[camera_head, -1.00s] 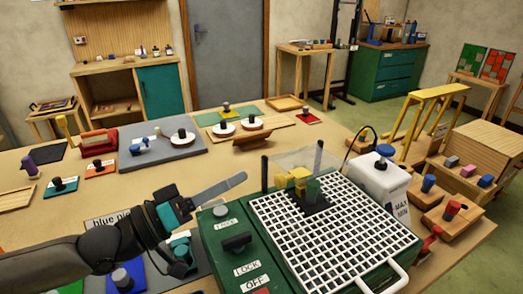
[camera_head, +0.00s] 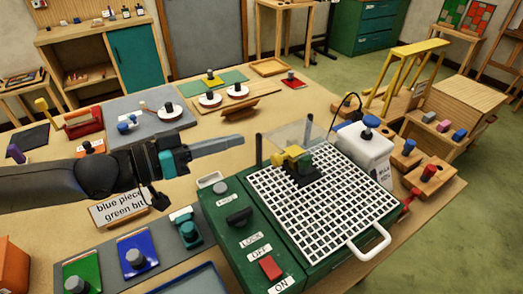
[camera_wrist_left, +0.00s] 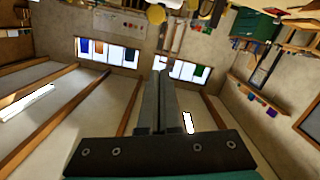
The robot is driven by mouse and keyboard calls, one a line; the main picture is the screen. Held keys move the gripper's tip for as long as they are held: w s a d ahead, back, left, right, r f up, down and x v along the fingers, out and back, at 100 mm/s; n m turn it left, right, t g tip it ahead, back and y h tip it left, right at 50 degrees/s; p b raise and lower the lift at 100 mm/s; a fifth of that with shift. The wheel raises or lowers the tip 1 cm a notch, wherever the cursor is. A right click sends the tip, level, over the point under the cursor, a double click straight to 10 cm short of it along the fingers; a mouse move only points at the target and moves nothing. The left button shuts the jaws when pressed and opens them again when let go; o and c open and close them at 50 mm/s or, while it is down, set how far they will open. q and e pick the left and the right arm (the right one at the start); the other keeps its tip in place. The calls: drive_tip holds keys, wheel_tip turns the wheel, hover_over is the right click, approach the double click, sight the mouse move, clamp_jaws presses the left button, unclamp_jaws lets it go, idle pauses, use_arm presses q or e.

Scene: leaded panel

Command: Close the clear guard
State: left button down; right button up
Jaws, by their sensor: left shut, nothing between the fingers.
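The clear guard (camera_head: 290,133) is a see-through sheet at the back of the green machine (camera_head: 222,232), between two dark posts. It stands raised and tilted behind a yellow and dark block (camera_head: 290,160) on the white grid (camera_head: 330,205). My left gripper (camera_head: 242,141) is shut and empty, its long fingers pointing right. In the head view its tips end just left of the left post, apart from the guard. In the left wrist view the shut fingers (camera_wrist_left: 160,75) point up the picture at the room, with no guard recognisable there. My right gripper is not in view.
A white bottle (camera_head: 362,150) with a blue cap stands right of the grid. A white handle (camera_head: 372,247) sticks out at the front. The machine's left side has a black knob (camera_head: 238,216) and a red switch (camera_head: 271,268). Wooden holders (camera_head: 430,180) stand at right.

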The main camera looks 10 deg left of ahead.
sight(273, 157)
use_arm(q)
drive_tip(key=w+d+f, duration=0.3)
drive_tip(key=d+f, duration=0.1)
drive_tip(key=d, duration=0.1)
drive_tip(key=shift+w+d+f, duration=0.15)
drive_tip(key=shift+w+d, duration=0.05)
idle(0.4)
drive_tip(key=shift+s+d+f+m+p, duration=0.15)
drive_tip(key=shift+f+m+p, duration=0.3)
drive_tip(key=shift+m+p, duration=0.05)
drive_tip(key=shift+s+d+f+m+p, duration=0.1)
drive_tip(key=shift+f+m+p, duration=0.3)
drive_tip(key=shift+m+p, duration=0.1)
drive_tip(key=shift+r, duration=0.1)
